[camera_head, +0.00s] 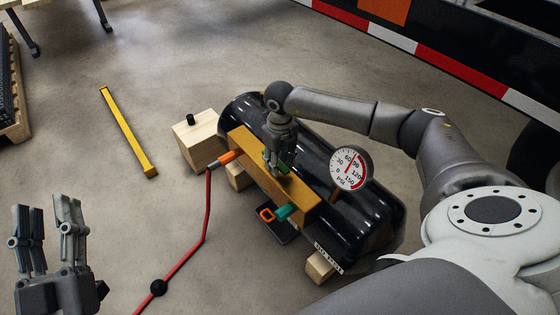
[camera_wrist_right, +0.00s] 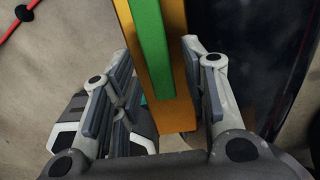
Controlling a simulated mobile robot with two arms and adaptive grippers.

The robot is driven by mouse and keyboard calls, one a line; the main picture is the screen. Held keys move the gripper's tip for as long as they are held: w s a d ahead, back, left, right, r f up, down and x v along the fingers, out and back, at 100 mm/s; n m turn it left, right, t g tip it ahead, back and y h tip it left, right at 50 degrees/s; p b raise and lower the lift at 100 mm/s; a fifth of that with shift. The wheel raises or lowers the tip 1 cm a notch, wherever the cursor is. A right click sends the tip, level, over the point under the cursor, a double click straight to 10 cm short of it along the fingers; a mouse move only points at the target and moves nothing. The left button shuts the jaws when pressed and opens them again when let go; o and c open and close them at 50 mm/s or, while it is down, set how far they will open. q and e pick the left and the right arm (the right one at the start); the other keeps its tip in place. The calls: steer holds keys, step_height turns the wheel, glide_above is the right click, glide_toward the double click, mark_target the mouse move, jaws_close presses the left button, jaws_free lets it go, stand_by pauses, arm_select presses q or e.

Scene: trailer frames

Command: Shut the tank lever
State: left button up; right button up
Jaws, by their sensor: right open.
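The tank (camera_head: 345,220) is a black glossy cylinder lying on wooden blocks, with a brass-coloured bar (camera_head: 302,199) along its top side. The tank's green lever (camera_wrist_right: 151,45) shows in the right wrist view, lying along the brass bar (camera_wrist_right: 178,117). In the head view my gripper mostly hides the lever. My right gripper (camera_head: 277,165) is open over the bar. In the right wrist view its fingers (camera_wrist_right: 160,60) stand on either side of the lever and bar; I cannot tell whether they touch. My left gripper (camera_head: 52,225) is open and empty at the lower left, away from the tank.
A pressure gauge (camera_head: 350,169) stands on the tank. A red hose (camera_head: 207,210) runs from an orange connector (camera_head: 226,158); a teal fitting (camera_head: 284,212) is nearby. A wooden block (camera_head: 200,148) stands beside the tank.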

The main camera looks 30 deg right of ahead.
jaws_close()
stand_by(0.5)
